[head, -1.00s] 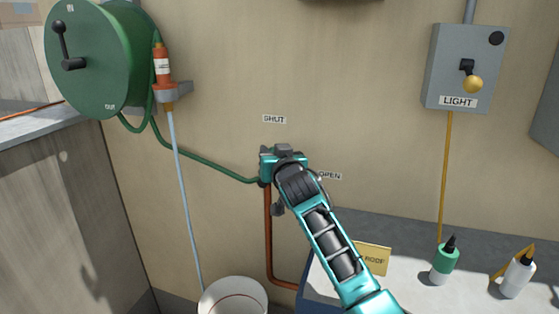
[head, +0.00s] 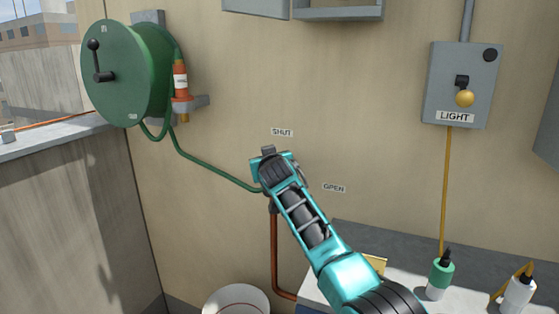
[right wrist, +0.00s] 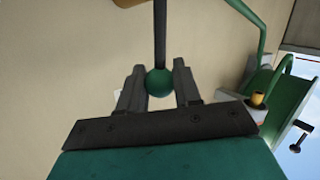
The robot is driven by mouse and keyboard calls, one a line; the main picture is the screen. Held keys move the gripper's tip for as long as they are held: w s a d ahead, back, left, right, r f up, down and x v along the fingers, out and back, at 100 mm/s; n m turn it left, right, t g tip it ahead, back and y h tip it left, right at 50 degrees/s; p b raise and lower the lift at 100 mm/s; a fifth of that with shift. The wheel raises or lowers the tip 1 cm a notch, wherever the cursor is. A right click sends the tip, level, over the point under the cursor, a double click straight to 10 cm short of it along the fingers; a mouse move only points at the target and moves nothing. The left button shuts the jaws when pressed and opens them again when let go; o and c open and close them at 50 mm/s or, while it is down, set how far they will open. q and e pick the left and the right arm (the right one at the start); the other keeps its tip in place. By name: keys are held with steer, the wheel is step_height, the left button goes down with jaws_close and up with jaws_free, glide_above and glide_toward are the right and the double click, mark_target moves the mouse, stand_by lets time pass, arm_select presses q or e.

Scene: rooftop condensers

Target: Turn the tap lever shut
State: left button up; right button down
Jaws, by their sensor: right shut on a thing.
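The tap lever shows in the right wrist view as a dark rod (right wrist: 160,35) with a green ball knob (right wrist: 159,84). My right gripper (right wrist: 157,73) has its two fingers closed on either side of the knob. In the head view, the right gripper (head: 270,152) is at the wall just below the SHUT label (head: 282,132), left of and above the OPEN label (head: 334,188). It hides the lever and most of the tap body there. A green hose (head: 213,172) and a copper pipe (head: 275,252) lead to the tap. My left gripper is out of view.
A green hose reel (head: 127,73) and a bracket with an orange nozzle (head: 180,82) are on the wall at left. A grey LIGHT switch box (head: 462,90) is at right. Bottles (head: 440,280) stand on a ledge below. A white bucket (head: 237,300) is at the bottom.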

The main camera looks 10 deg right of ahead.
stand_by(0.3)
steer(key=c, duration=0.8)
jaws_free()
steer(key=shift+a, duration=0.1)
steer(key=shift+p+v, duration=0.35)
steer(key=shift+v, duration=6.05)
